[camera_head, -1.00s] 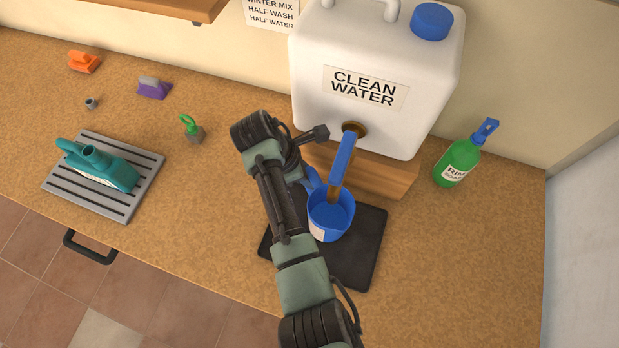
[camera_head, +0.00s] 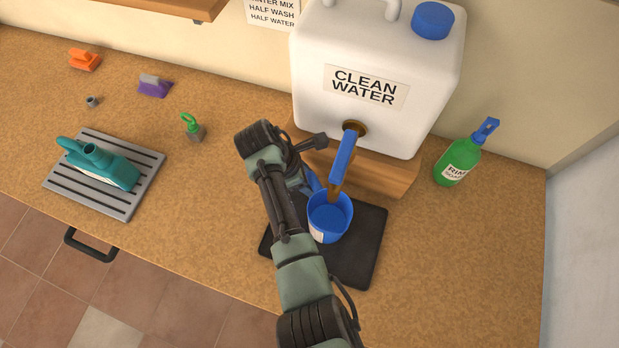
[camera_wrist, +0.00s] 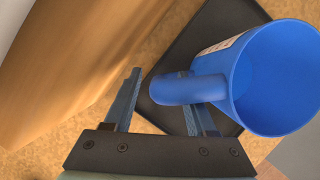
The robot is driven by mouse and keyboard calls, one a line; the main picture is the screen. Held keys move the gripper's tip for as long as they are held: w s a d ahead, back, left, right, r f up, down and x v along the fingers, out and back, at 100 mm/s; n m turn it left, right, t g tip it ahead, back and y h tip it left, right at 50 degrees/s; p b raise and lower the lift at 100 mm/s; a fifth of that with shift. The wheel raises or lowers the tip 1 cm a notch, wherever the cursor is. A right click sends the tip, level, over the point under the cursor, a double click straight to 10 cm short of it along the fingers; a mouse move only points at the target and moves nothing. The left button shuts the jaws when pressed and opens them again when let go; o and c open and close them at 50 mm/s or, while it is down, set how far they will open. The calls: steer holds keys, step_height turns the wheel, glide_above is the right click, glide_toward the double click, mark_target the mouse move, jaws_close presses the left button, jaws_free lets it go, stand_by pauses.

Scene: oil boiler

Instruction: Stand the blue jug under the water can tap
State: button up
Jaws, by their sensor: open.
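The blue jug (camera_head: 329,220) stands upright on the black mat (camera_head: 362,255). Its open mouth faces up below the water can tap (camera_head: 343,160), whose outlet is over the jug's back part. The white water can (camera_head: 375,60) is marked CLEAN WATER. In the wrist view the jug (camera_wrist: 270,75) is at the right, its handle reaching toward my fingers. My gripper (camera_wrist: 162,85) is open, one finger on each side of the handle's end as seen there; I cannot tell whether they touch it. My arm hides most of the gripper in the head view.
The water can rests on a wooden block (camera_head: 370,170). A green bottle (camera_head: 459,160) stands to its right. A teal jug (camera_head: 108,168) sits on a grey slatted tray (camera_head: 128,205) at the left. Small tools lie behind it. The counter right of the mat is clear.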

steer(key=v, duration=1.2)
steer(key=w+a+r+m+t+y, duration=0.3)
steer(key=w+r+m+t, duration=0.15)
steer(key=w+r, duration=0.4)
steer(key=w+r+m+t+y, duration=0.1)
steer(key=w+r+m+t, duration=0.3)
steer(key=r, duration=0.8)
steer(key=r+m+t+y, duration=0.25)
steer(key=r+t, duration=0.35)
steer(key=r, duration=0.6)
steer(key=s+d+r+m+t, duration=0.2)
steer(key=s+r, duration=0.4)
steer(key=r, duration=0.3)
steer(key=s+d+r+m+t+h, duration=0.1)
steer(key=s+d+r+m+t, duration=0.2)
steer(key=r, duration=0.6)
steer(key=s+d+r+m+t+h, duration=0.1)
steer(key=s+d+r+m+t, duration=0.2)
steer(key=s+r, duration=0.6)
steer(key=m+t+b, duration=0.1)
steer(key=m+t, duration=0.1)
steer(key=t, duration=0.1)
steer(key=shift+s+r+t, duration=0.2)
steer(key=shift+r+t, duration=0.1)
steer(key=shift+t, duration=0.05)
